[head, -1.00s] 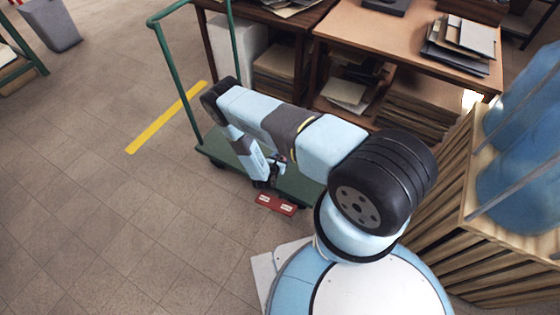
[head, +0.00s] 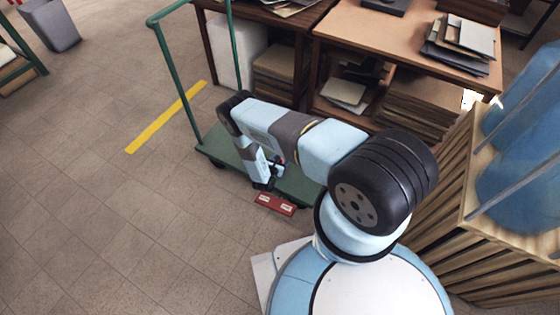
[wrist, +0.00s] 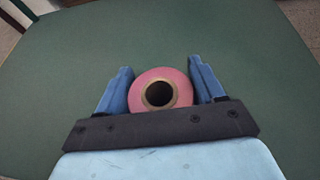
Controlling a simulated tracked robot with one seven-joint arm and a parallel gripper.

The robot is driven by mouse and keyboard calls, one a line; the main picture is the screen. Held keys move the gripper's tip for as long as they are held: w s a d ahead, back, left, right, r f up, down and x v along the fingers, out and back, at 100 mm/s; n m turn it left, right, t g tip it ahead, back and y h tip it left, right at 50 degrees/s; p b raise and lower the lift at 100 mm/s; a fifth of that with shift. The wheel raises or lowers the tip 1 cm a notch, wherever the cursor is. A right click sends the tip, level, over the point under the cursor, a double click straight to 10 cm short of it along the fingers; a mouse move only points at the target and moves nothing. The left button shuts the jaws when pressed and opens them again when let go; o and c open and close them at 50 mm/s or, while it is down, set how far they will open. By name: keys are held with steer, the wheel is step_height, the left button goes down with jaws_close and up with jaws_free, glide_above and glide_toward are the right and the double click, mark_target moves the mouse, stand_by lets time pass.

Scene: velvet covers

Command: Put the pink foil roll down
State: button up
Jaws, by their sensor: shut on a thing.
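The pink foil roll (wrist: 160,78) shows end-on in the wrist view, with a dark hole in its middle. My gripper (wrist: 161,82) has its two blue fingers on either side of the roll and is shut on it. Behind the roll is the green deck (wrist: 160,35) of a trolley. I cannot tell whether the roll touches the deck. In the head view my gripper (head: 265,183) is low over the near side of the green trolley (head: 225,150). The roll is hardly visible there.
A red piece with two white labels (head: 276,203) is at the trolley's near edge. The trolley's green handle (head: 185,80) rises at its left end. Wooden tables (head: 400,45) with stacked boards stand behind. Slatted crates with blue bottles (head: 525,120) are at right. The floor at left is open.

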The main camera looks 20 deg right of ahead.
steer(key=o, duration=1.1)
steer(key=shift+o, duration=0.2)
steer(key=v, duration=1.2)
